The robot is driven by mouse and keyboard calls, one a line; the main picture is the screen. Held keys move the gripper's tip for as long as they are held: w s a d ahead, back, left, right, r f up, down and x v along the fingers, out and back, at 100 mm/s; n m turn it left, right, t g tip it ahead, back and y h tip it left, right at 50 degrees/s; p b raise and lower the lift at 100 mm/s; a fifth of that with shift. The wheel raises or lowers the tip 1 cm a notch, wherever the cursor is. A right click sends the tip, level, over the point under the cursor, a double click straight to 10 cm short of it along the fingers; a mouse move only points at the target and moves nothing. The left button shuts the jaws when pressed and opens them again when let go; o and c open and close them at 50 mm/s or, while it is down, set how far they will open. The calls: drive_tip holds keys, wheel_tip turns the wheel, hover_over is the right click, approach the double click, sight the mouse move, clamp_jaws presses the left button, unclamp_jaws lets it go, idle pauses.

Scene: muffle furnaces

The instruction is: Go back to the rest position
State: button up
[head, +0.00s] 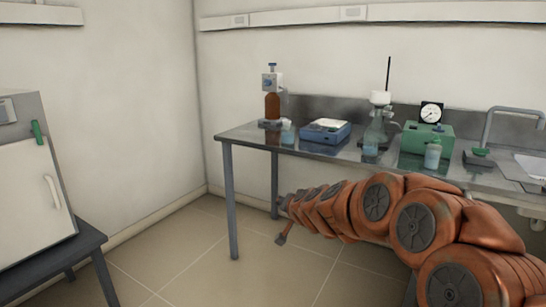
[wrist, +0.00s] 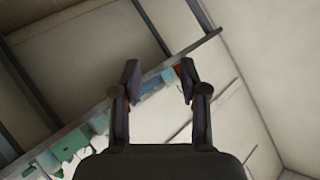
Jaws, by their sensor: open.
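My gripper (wrist: 160,82) is open in the wrist view, with its two dark fingers apart and nothing between them. The bench and its equipment show behind the fingers, tilted in that view. In the head view my orange arm stretches from the lower right toward the middle, in front of the bench. A small grey part of my gripper (head: 282,238) shows at its far end, low beside the bench's left legs. The fingertips are too small to make out there.
The metal bench (head: 245,133) holds a brown bottle (head: 272,105), a blue balance (head: 325,132), a flask (head: 377,130), a green device (head: 427,144) and a sink (head: 530,165). A white furnace (head: 35,205) stands on a dark table (head: 50,262) at left. The floor between is clear.

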drive_tip(key=s+f+n+g+y, duration=0.15)
drive_tip(key=s+g, duration=0.25)
drive_tip(key=s, duration=0.8)
drive_tip(key=s+f+n+g, duration=0.3)
drive_tip(key=s, duration=0.9)
drive_tip(key=s+d+f+g+h, duration=0.25)
drive_tip(key=s+d, duration=0.25)
drive_tip(key=s, duration=0.5)
drive_tip(key=s+d+f+g+h, duration=0.1)
drive_tip(key=s+d+g, duration=0.3)
drive_tip(key=s, duration=0.6)
drive_tip(key=s+d+f+g+h, duration=0.15)
drive_tip(key=s+d, duration=0.35)
drive_tip(key=s, duration=0.5)
wheel_tip(320, 180, up, 25)
drive_tip(key=t+p, duration=0.1)
drive_tip(key=p, duration=2.2)
drive_tip(key=shift+s+p, duration=0.2)
drive_tip(key=shift+p, duration=0.15)
drive_tip(key=shift+f+y, duration=0.1)
drive_tip(key=shift+y, duration=0.15)
